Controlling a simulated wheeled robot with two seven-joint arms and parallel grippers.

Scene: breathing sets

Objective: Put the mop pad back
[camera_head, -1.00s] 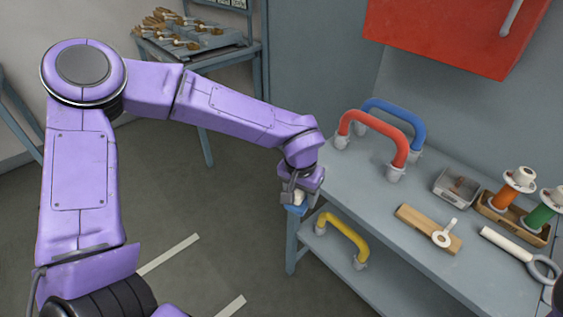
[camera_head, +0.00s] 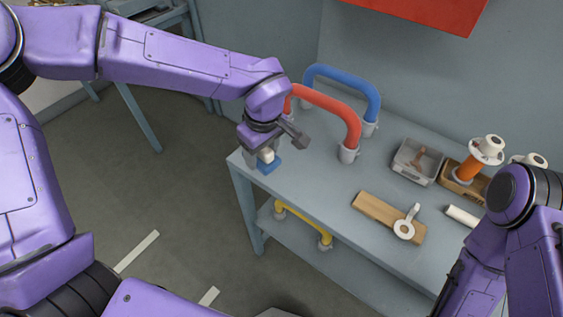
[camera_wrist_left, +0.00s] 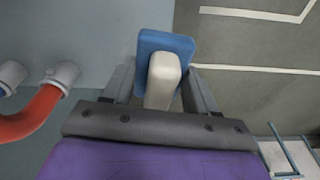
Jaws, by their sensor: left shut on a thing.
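The mop pad is a blue block with a cream-white grip on top. It shows at the near left corner of the grey table (camera_head: 315,188) in the head view, as a blue pad (camera_head: 269,167), and in the left wrist view (camera_wrist_left: 152,42). My left gripper (camera_head: 263,155) is shut on its cream grip (camera_wrist_left: 163,75), which sits between the two fingers. In the left wrist view the pad overlaps the table's edge. I cannot tell whether its underside touches the tabletop. My right arm comes in at the right; its gripper is out of view.
A red hose (camera_head: 328,100) and a blue hose (camera_head: 345,78) arch up right behind my left gripper. A grey tray (camera_head: 416,164), a wooden board (camera_head: 374,212) and an orange spool (camera_head: 470,166) lie farther right. A yellow hose (camera_head: 303,222) is on the lower shelf. The tabletop's left front is clear.

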